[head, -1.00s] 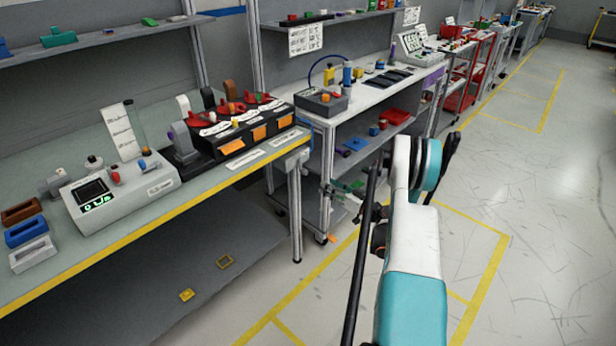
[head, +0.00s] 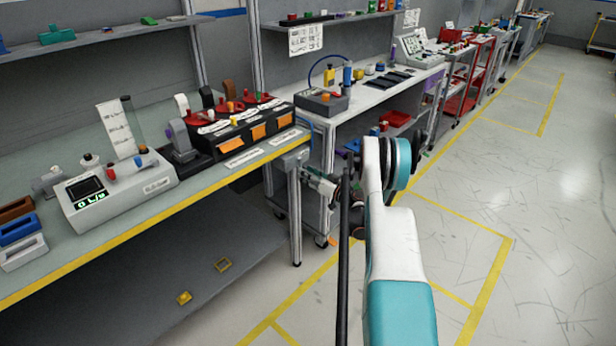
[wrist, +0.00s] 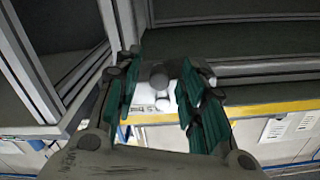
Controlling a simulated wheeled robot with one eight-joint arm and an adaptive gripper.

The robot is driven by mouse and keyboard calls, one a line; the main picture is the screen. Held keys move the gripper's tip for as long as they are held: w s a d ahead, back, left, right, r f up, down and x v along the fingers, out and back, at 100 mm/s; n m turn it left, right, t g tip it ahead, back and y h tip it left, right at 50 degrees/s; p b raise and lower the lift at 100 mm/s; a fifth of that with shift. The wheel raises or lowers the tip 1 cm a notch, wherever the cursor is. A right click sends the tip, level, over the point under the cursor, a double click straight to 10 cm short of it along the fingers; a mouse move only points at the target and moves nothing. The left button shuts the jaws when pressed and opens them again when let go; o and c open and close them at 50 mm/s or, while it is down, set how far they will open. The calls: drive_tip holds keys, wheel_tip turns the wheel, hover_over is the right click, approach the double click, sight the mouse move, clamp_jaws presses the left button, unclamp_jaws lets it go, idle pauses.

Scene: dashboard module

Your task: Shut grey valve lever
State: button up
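In the wrist view, my gripper (wrist: 160,72) is open, its two teal fingers apart. Between and beyond them is a white piece with dark lettering and rounded grey parts (wrist: 159,78). I cannot tell whether these are the grey valve lever or whether a finger touches them. In the head view, my gripper (head: 318,184) is small and partly hidden by my arm, close to the bench's near right corner.
A black rack with orange labels (head: 245,136) stands on the left bench (head: 150,225), which has a yellow front edge. A second bench (head: 375,96) and a red cart (head: 470,80) stand farther back. Open floor lies at right.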

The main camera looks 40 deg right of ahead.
clamp_jaws()
drive_tip(key=shift+a, duration=0.15)
drive_tip(key=a+r+m, duration=0.1)
drive_tip(key=m, duration=0.3)
drive_tip(key=a+r+m, duration=0.1)
drive_tip(key=a+m, duration=0.1)
drive_tip(key=m, duration=0.2)
drive_tip(key=a+r+m, duration=0.1)
drive_tip(key=m, duration=0.4)
drive_tip(key=shift+s+a, duration=0.2)
drive_tip(key=shift+a, duration=0.05)
drive_tip(key=shift+a+r+m, duration=0.1)
drive_tip(key=shift+r+m, duration=0.5)
drive_tip(key=shift+m, duration=0.65)
drive_tip(key=shift+a+r+m, duration=0.1)
drive_tip(key=shift+r+m, duration=0.45)
drive_tip(key=shift+m, duration=0.7)
